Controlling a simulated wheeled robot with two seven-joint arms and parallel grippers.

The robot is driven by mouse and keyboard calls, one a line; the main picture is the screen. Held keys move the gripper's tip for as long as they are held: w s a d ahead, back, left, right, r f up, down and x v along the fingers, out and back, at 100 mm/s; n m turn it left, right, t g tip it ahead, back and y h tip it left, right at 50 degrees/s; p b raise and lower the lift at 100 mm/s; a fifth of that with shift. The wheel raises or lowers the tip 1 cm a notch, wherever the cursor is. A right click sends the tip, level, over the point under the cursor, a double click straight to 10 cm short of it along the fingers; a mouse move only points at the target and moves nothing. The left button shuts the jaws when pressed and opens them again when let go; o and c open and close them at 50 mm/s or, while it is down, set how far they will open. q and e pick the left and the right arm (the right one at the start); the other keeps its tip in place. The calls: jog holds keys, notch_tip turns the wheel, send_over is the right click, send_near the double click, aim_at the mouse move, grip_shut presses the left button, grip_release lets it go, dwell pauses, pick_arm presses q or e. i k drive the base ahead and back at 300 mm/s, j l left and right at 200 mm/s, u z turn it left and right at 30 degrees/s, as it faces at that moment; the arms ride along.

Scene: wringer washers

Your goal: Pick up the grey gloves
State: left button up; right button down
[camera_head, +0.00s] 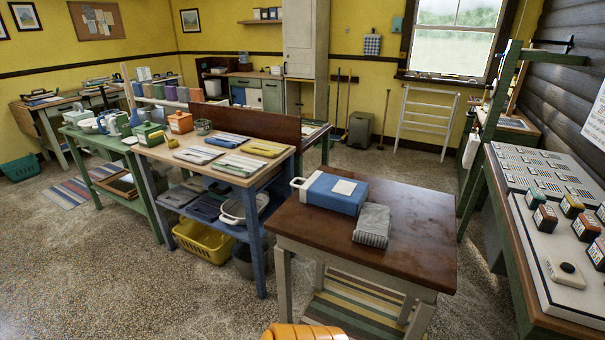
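No item shows clearly as grey gloves. Flat grey and blue-grey items lie on the wooden-topped bench left of centre: one near the front (238,164), one to its left (197,155) and one behind (230,140). They are too small to tell whether they are gloves or folded cloths. A folded grey ribbed bundle (373,225) lies on the brown table (415,235) beside a blue box with a white label (334,193); it looks like cloth. Neither of my grippers is in view.
A yellow basket (203,241) sits under the wooden-topped bench, with a white tub (243,208) on its lower shelf. A yellow item (262,148) lies on top. A panel with labelled blocks (560,235) stands at right. The speckled floor (120,270) at front left is clear.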

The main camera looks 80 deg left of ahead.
aim_at(373, 226)
jog(key=u, duration=2.1)
jog(key=z, duration=3.45)
jog(key=u, duration=3.45)
